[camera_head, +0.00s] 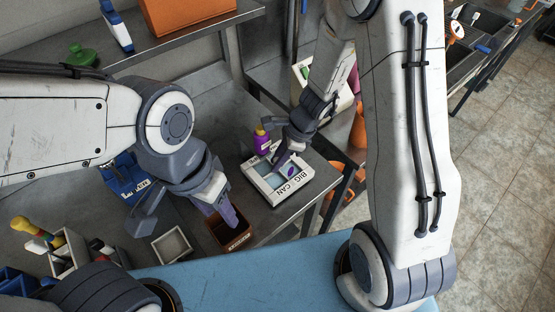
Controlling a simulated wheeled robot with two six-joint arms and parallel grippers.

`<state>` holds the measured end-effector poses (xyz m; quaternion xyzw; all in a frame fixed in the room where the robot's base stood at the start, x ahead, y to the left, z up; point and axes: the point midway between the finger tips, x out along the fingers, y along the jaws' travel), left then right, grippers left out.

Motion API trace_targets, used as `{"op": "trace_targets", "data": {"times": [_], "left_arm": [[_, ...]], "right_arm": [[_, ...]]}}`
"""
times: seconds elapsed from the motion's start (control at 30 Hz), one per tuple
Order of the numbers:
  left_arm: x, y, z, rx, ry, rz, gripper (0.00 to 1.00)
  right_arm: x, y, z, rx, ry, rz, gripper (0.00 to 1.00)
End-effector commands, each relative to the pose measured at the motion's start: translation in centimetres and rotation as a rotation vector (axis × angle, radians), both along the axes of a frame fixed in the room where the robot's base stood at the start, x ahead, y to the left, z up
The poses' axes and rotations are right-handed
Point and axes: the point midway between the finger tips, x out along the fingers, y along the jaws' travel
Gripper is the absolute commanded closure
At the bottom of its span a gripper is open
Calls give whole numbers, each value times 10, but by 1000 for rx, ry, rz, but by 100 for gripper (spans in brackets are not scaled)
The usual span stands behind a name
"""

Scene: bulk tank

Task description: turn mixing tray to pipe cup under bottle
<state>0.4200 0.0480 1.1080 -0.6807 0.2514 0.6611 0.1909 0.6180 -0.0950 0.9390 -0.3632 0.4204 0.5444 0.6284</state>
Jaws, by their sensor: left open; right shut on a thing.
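A white tray (263,192) marked "BIG CAN" lies on the grey bench and has a pale blue inside. A small purple thing (290,172) shows in it; I cannot tell if this is the pipe cup. A purple bottle (262,143) with a yellow top stands at the tray's far left edge. My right gripper (279,163) comes down over the tray's far side and is shut, seemingly on the tray; its own fingers hide the contact. My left gripper (233,218) is open, pointing down over a brown box (238,241) left of the tray.
A grey square box (172,246), a blue rack (125,178) and a holder with yellow-handled tools (60,250) stand at the left. A shelf (190,42) with an orange box (185,14) runs behind. The bench edge lies close right of the tray.

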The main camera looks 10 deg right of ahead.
Motion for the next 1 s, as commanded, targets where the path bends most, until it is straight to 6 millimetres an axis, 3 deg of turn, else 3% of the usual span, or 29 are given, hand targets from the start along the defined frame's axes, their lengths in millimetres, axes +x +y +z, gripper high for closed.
{"op": "trace_targets", "data": {"times": [0.03,0.07,0.1,0.13,0.53,1.0], "left_arm": [[0,0,0,0,0,0,50],[0,0,0,0,0,0,50],[0,0,0,0,0,0,50],[0,0,0,0,0,0,50],[0,0,4,0,0,0,50],[0,0,24,0,0,1,50]], "right_arm": [[1,0,1,-1,-4,-2,100],[1,0,1,-1,-4,-2,65],[1,0,1,-1,-4,-1,50],[1,0,1,-1,-4,-1,46],[1,-3,9,1,-3,0,46],[-3,-35,86,0,-6,0,46]]}}
